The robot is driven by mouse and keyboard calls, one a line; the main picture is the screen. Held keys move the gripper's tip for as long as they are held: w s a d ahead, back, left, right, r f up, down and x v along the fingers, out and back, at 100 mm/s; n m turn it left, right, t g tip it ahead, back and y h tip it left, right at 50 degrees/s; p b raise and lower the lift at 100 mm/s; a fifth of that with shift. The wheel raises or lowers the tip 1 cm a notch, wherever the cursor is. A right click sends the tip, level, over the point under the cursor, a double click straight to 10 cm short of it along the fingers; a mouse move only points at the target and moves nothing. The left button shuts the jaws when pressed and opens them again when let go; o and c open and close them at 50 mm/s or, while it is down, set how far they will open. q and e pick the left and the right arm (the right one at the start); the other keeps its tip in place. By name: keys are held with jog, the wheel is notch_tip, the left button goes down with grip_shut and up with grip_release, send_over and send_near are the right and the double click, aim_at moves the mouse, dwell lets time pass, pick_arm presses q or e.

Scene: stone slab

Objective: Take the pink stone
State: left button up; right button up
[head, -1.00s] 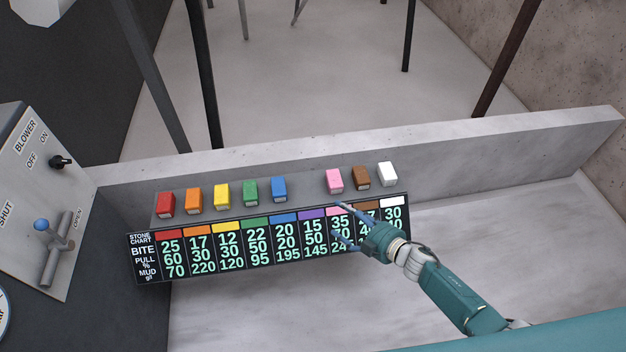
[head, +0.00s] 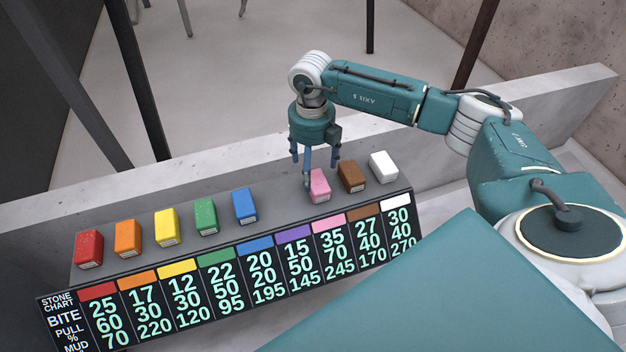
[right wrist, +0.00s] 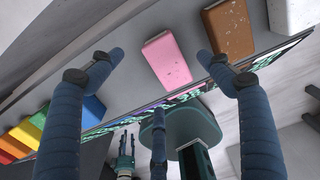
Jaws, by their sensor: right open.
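The pink stone (head: 319,186) is a small block on the grey shelf (head: 290,205), above the pink column of the stone chart. My right gripper (head: 312,168) points down over it, with open blue fingers. One finger overlaps the stone's left edge in the head view; I cannot tell whether it touches. In the right wrist view the pink stone (right wrist: 166,60) shows between the two upper fingers of my right gripper (right wrist: 160,72), with gaps on both sides. My left gripper (right wrist: 125,145) appears small at the bottom of the right wrist view; its finger state is unclear.
The brown stone (head: 351,177) stands close on the pink stone's right, then the white stone (head: 383,167). The blue stone (head: 244,206) is to the left, past an empty gap. The stone chart (head: 240,275) runs along the shelf's front; a low wall (head: 220,160) stands behind.

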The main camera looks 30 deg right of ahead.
aim_at(313, 181)
jog(key=shift+f, duration=0.75)
notch_tip(313, 181, down, 5)
jog(key=shift+s+b, duration=0.15)
jog(key=shift+b, duration=0.2)
jog(key=shift+f, duration=0.1)
jog(key=c, duration=1.3)
pick_arm(q)
jog(key=shift+w+r, duration=0.55)
jog(key=shift+r, duration=0.35)
pick_arm(e)
jog(key=shift+c, duration=0.7)
